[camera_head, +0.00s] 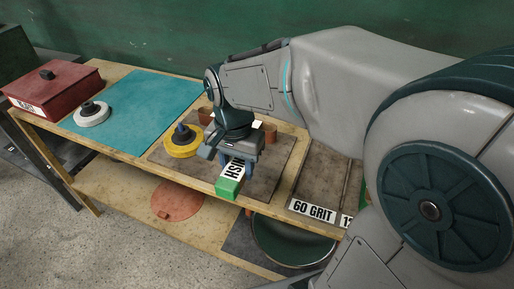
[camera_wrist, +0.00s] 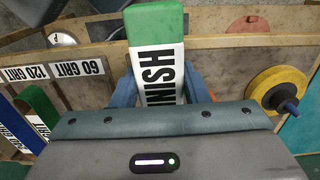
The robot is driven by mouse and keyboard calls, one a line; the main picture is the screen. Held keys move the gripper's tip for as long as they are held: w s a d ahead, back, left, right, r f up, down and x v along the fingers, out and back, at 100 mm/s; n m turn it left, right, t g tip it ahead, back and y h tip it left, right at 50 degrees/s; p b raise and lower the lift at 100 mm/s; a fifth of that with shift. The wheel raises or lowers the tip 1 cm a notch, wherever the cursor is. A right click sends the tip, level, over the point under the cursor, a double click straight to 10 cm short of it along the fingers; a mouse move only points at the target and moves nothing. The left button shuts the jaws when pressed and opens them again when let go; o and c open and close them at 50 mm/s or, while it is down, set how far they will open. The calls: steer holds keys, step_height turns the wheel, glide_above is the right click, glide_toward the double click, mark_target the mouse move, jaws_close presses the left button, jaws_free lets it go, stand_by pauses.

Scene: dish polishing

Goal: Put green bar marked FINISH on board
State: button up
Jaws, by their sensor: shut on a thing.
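The green bar (camera_head: 228,188) has a white band with black lettering, of which part reads as FINISH. My gripper (camera_head: 238,166) is shut on the bar across its white band. In the wrist view the bar (camera_wrist: 156,24) sticks out between the two blue fingers of my gripper (camera_wrist: 160,88). In the head view the bar is over the front part of a grey-brown board (camera_head: 262,187) on the bench. Whether it touches the board cannot be told. My gripper and arm hide part of the board.
A yellow disc with a dark knob (camera_head: 183,143) is left of my gripper. A teal mat (camera_head: 135,105), a white disc (camera_head: 92,114) and a red box (camera_head: 52,87) lie further left. A tray labelled 60 GRIT (camera_head: 313,211) is at right. Brown blocks stand behind my gripper.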

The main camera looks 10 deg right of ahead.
steer(key=shift+w+r, duration=0.2)
steer(key=shift+w, duration=0.05)
steer(key=p, duration=0.1)
glide_above(265, 172)
step_height(265, 172, down, 7)
steer(key=shift+s+a+r, duration=0.1)
steer(key=shift+r, duration=0.1)
steer(key=shift+f, duration=2.1)
steer(key=shift+f, duration=0.2)
steer(key=o, duration=1.2)
